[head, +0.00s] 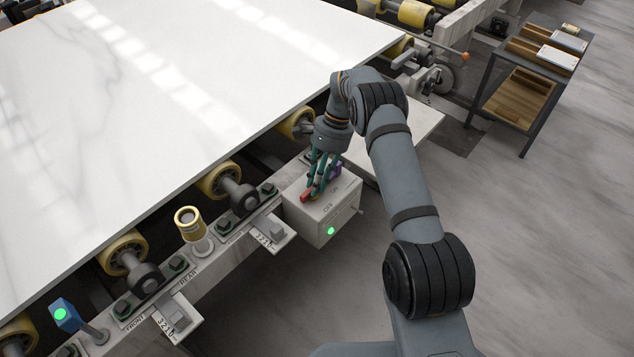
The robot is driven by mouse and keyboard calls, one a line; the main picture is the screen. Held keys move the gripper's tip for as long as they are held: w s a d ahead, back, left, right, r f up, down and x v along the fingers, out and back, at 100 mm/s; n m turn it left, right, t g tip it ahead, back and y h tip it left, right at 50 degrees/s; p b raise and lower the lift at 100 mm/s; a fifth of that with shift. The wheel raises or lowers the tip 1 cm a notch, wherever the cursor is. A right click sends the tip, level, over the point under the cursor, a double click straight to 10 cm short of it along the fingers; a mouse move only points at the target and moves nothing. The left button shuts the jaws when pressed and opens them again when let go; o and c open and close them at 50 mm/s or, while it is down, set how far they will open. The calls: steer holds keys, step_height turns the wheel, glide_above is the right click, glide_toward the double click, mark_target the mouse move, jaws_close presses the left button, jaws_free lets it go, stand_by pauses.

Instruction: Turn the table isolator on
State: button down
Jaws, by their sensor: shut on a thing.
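The table isolator is a light grey box (322,221) on the side rail of the table, right of centre in the head view. A red handle (306,195) sits on its top face, partly hidden by the fingers. Lettering on the top appears to read OFF, with a second label farther back that is hard to read. A green light (331,231) glows on the front face. My gripper (309,188) reaches down from above with its teal fingers shut on the red handle. A small purple part (337,170) shows just behind the fingers.
A large white marble slab (170,90) lies on yellow rollers (218,181) at left. A blue post with a green light (64,315) stands lower left. Scale plates (268,230) jut from the rail. A shelf trolley (530,75) stands back right. Floor at right is clear.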

steer(key=c, duration=1.5)
jaws_free()
steer(key=shift+c, duration=0.2)
steer(key=v, duration=0.7)
steer(key=shift+r, duration=0.25)
steer(key=x, duration=0.7)
steer(key=shift+f, duration=0.25)
steer(key=shift+m, duration=0.4)
